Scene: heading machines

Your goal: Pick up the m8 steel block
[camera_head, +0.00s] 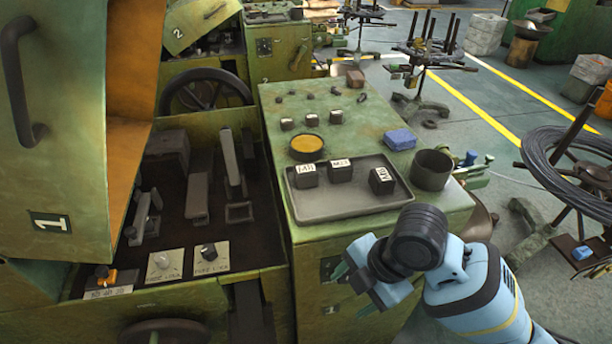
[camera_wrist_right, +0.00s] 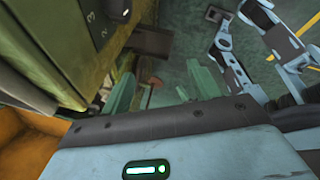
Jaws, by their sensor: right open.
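Three dark steel blocks with white labels stand in a shallow grey tray (camera_head: 330,210) on the green machine top. The right block (camera_head: 382,181) carries a tilted label that seems to read M8. The middle block (camera_head: 340,170) and left block (camera_head: 307,176) have labels too small to read surely. My right gripper (camera_head: 353,288) is below and in front of the tray, beside the machine's front edge, apart from the blocks. Its fingers are partly hidden in the head view. In the right wrist view the green fingers (camera_wrist_right: 162,92) stand apart with nothing between them. My left gripper is not in view.
A dark round cup (camera_head: 431,170) stands right of the tray, with a blue block (camera_head: 399,139) behind it. A yellow-filled round dish (camera_head: 307,146) and small dark blocks (camera_head: 287,124) lie behind the tray. An open machine bay (camera_head: 190,215) is at left. A wire coil (camera_head: 570,170) stands at right.

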